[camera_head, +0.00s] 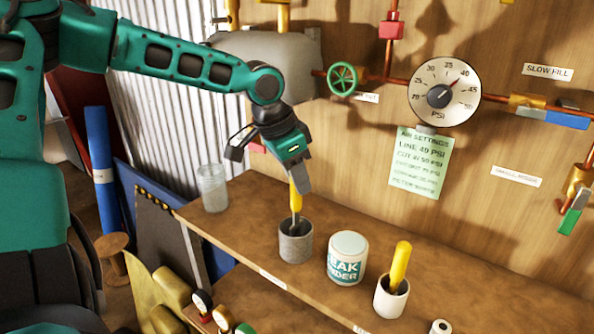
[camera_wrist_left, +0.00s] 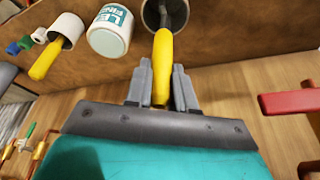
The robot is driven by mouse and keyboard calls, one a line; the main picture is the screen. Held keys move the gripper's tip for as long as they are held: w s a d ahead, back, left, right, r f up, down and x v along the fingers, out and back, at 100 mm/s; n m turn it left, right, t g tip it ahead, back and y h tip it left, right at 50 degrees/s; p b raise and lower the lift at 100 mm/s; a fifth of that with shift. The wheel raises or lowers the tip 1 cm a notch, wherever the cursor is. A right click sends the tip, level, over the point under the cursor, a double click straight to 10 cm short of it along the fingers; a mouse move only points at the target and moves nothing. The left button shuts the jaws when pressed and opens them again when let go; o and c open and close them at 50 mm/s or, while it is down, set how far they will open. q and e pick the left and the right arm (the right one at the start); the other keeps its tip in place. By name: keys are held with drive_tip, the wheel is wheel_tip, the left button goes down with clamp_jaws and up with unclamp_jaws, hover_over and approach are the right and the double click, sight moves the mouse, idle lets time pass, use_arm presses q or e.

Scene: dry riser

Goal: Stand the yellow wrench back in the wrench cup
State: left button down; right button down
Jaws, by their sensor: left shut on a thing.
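My left gripper (camera_head: 297,180) is shut on the handle of the yellow wrench (camera_head: 296,197). The wrench hangs nearly upright with its metal end down inside the mouth of a grey cup (camera_head: 295,246) on the shelf. In the left wrist view the yellow handle (camera_wrist_left: 163,58) is between the two fingers (camera_wrist_left: 162,80), and the metal end reaches into the cup (camera_wrist_left: 174,14). Whether the wrench touches the cup's bottom is hidden by the cup wall. My right gripper is not in view.
A Leak Finder tub (camera_head: 346,258) and a white cup (camera_head: 391,297) holding another yellow-handled tool (camera_head: 400,265) stand to the right on the wooden shelf (camera_head: 250,222). A glass jar (camera_head: 213,188) stands left. The gauge (camera_head: 444,91) and green valve wheel (camera_head: 342,79) are on the wall behind.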

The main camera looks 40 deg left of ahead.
sight(297, 207)
use_arm(q)
drive_tip(key=shift+f+b, duration=0.9)
drive_tip(key=shift+f, duration=1)
drive_tip(key=c, duration=0.9)
unclamp_jaws()
drive_tip(key=p+v, duration=0.2)
drive_tip(key=v, duration=1.1)
drive_tip(key=shift+p, duration=0.35)
